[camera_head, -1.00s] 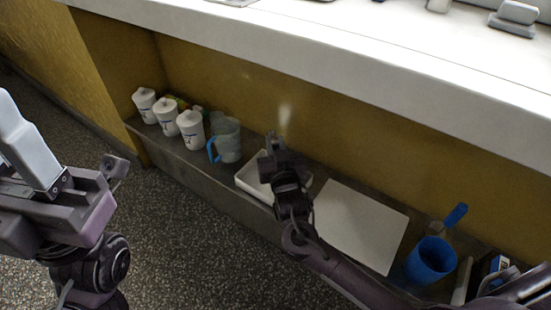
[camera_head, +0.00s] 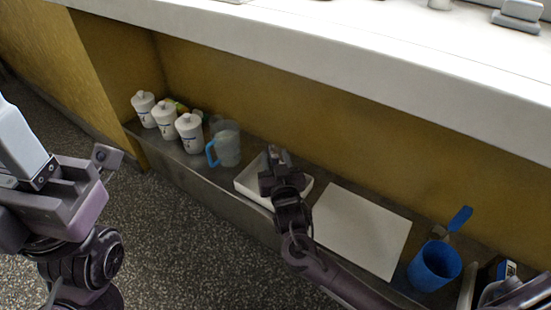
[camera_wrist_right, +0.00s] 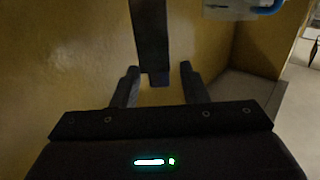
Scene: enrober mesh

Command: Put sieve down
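I cannot make out a whole sieve in either view. In the right wrist view, a dark flat strip (camera_wrist_right: 151,40) shows between the two spread fingers of my right gripper (camera_wrist_right: 159,80). Gaps show on both sides of it, and I cannot tell whether it is part of the sieve. In the head view my right gripper (camera_head: 274,158) is over the white shallow tray (camera_head: 246,187) on the low shelf, hiding its middle. My left arm's end (camera_head: 75,185) is at the left edge, away from the shelf; its fingers are not clear.
A clear jug (camera_head: 229,145) with a blue handle stands left of the tray, beside several white lidded canisters (camera_head: 189,136). A white board (camera_head: 365,232) lies to the right, then a blue cup (camera_head: 434,265). The white counter (camera_head: 330,50) overhangs the shelf.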

